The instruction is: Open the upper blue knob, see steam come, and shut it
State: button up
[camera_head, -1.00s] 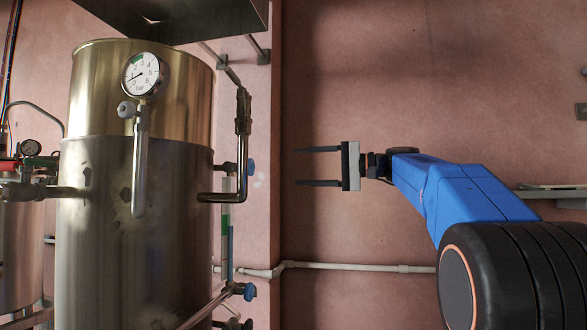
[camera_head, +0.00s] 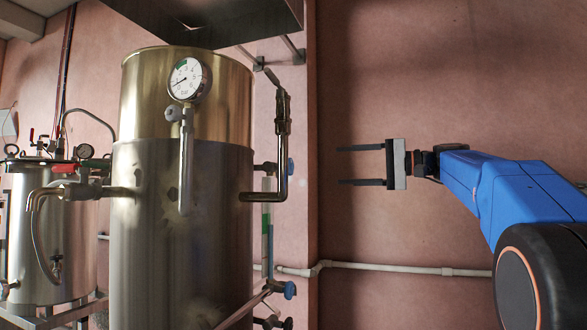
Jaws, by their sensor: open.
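The upper blue knob (camera_head: 290,167) sits on a short valve at the right side of the tall metal boiler (camera_head: 180,230), at the top of a sight glass tube (camera_head: 267,235). A lower blue knob (camera_head: 290,290) sits at the bottom of that tube. My gripper (camera_head: 340,165) is open and empty, its two fingers pointing left. It appears right of the upper blue knob, apart from it, at a similar height in the picture. I see no steam.
A round pressure gauge (camera_head: 188,79) and a bent metal pipe (camera_head: 283,150) are on the boiler. A second, smaller vessel (camera_head: 55,220) with hoses stands at left. A pale pipe (camera_head: 390,266) runs along the wall. A metal hood (camera_head: 210,20) hangs above.

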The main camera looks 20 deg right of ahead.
aim_at(292, 168)
dwell(0.6)
jog(key=w+a+n, duration=0.3)
jog(key=a+n, duration=0.1)
jog(key=n, duration=0.1)
jog(key=w+a+n, duration=0.4)
jog(key=a+n, duration=0.1)
jog(key=w+a+n, duration=0.3)
jog(key=a+n, duration=0.1)
jog(key=n, duration=0.2)
jog(key=shift+w+a, duration=0.35)
jog(key=shift+a, duration=0.05)
dwell(0.6)
jog(key=c, duration=1)
